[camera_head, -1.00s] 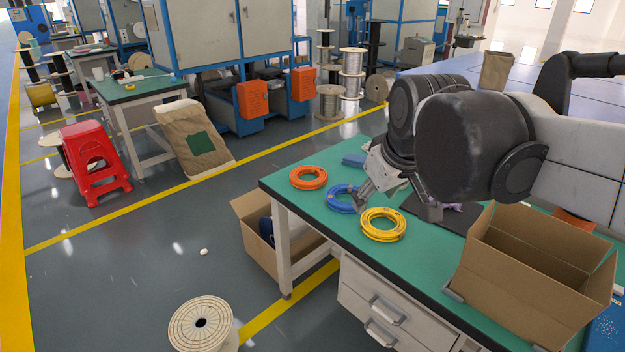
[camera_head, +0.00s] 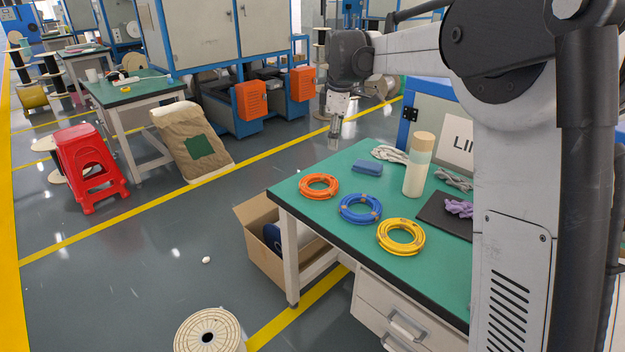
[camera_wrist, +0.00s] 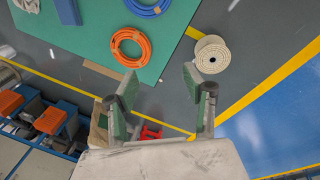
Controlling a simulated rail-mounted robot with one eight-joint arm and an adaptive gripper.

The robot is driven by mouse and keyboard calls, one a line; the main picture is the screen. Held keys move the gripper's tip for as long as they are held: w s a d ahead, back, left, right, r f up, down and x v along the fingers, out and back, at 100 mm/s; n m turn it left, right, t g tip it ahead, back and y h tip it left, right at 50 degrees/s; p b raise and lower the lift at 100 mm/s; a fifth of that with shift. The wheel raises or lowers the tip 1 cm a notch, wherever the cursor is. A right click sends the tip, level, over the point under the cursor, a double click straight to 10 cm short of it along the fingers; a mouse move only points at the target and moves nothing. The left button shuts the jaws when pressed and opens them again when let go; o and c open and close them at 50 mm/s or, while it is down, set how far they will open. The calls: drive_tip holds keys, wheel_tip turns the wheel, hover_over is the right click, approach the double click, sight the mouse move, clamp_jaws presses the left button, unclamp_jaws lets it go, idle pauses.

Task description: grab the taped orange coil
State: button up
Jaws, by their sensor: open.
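The orange coil (camera_head: 319,197) lies flat on the green table top (camera_head: 300,212), near its left corner. In the wrist view the orange coil (camera_wrist: 128,63) is whole and unobstructed, close to the table edge and beyond my fingertips. My gripper (camera_head: 334,142) hangs above and behind the table's far left edge, apart from the coil. In the wrist view my gripper (camera_wrist: 155,92) has its two fingers spread wide with nothing between them.
A blue coil (camera_head: 361,220) and a yellow coil (camera_head: 401,252) lie to the right of the orange one. A blue block (camera_head: 367,168) and a capped bottle (camera_head: 418,170) stand behind. An open cardboard box (camera_head: 262,265) is on the floor beside the table. My arm covers the table's right side.

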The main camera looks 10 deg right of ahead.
drive_tip(key=w+f+n+g, duration=0.1)
drive_tip(key=w+f+n, duration=0.2)
drive_tip(key=w+f, duration=0.5)
drive_tip(key=n+g, duration=0.1)
drive_tip(key=n, duration=0.2)
hover_over(324, 191)
wheel_tip(324, 191, down, 6)
wheel_tip(324, 191, down, 8)
drive_tip(key=shift+w+a+f, duration=0.1)
drive_tip(key=shift+f, duration=0.05)
drive_tip(key=shift+s+f+b, duration=0.15)
drive_tip(key=shift+f+b, duration=0.1)
drive_tip(key=shift+f, duration=1.25)
drive_tip(key=shift+s+f+b, duration=0.1)
drive_tip(key=shift+f+b, duration=0.1)
drive_tip(key=shift+f, duration=1.3)
clamp_jaws()
